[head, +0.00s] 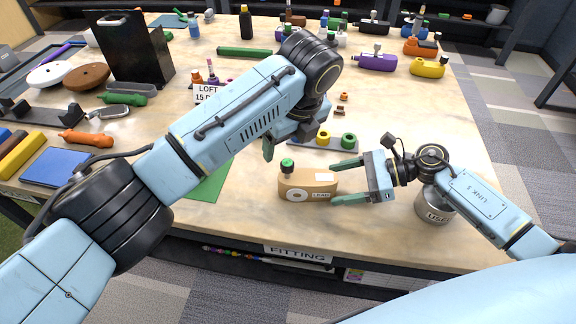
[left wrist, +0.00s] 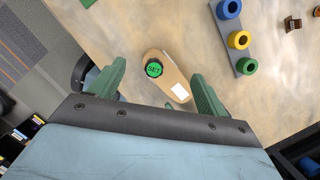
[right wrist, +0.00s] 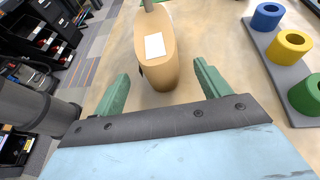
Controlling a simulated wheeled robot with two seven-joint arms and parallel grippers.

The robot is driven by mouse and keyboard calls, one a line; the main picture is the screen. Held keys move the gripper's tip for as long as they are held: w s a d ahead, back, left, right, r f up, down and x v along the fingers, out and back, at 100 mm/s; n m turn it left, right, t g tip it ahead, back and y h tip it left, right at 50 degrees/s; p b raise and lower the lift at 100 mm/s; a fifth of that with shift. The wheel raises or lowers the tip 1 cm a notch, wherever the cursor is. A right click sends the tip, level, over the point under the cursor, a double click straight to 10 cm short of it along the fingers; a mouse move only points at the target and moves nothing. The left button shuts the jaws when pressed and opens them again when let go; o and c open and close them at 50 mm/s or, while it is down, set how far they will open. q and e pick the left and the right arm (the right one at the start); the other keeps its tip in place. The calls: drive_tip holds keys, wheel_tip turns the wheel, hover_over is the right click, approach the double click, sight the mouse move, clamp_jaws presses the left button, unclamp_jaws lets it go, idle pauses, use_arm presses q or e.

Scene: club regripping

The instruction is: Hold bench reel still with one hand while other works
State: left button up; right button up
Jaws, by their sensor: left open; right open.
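The bench reel is a tan rounded body (head: 308,184) with a green knob on top, a white patch and a label reading LEAD. It sits upright on the table near the front edge. My right gripper (head: 334,181) is open at its right end, fingers pointing at it; in the right wrist view the tan body (right wrist: 156,62) lies ahead between the fingertips, apart from them. My left gripper (head: 268,148) is open above and behind the reel. In the left wrist view the reel (left wrist: 170,78) and its green knob lie between the open fingers, below them.
A grey strip with blue, yellow and green rings (right wrist: 290,75) lies just behind the reel. A metal tin marked USED (head: 435,205) stands under my right arm. A green mat (head: 208,185) lies left of the reel. Bottles and tools crowd the back.

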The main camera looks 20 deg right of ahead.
drive_tip(key=shift+s+d+r, duration=0.2)
drive_tip(key=shift+d+r, duration=0.05)
drive_tip(key=shift+d, duration=0.2)
drive_tip(key=shift+o, duration=0.5)
drive_tip(key=o, duration=0.5)
drive_tip(key=shift+c, duration=0.2)
